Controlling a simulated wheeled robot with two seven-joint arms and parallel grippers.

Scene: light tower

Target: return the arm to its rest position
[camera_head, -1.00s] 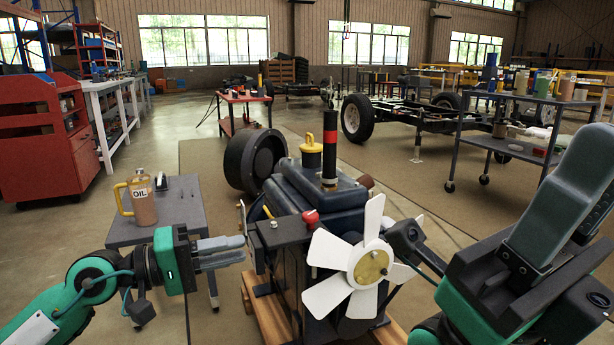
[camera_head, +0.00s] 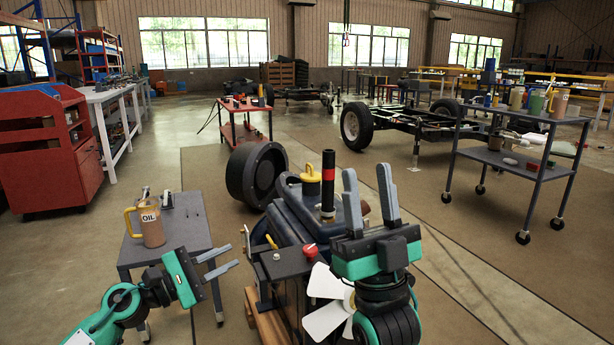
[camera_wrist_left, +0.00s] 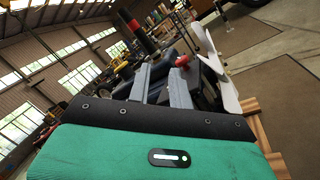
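My left gripper (camera_head: 222,262) is at the lower left in the head view, beside the grey cart and left of the engine (camera_head: 290,215). Its fingers are apart with nothing between them; they also show in the left wrist view (camera_wrist_left: 160,85), pointing toward the engine. My right gripper (camera_head: 368,192) is in front of the engine in the head view, fingers pointing up. Its two fingers are spread and empty. My right arm hides part of the white fan (camera_head: 325,300) and the engine's right side.
A tan oil jug (camera_head: 152,225) stands on a small grey cart (camera_head: 190,238) at left. The engine sits on a wooden pallet (camera_head: 268,325). A shelved trolley (camera_head: 500,160) stands at right and a vehicle chassis (camera_head: 425,122) behind. The floor right of my right gripper is clear.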

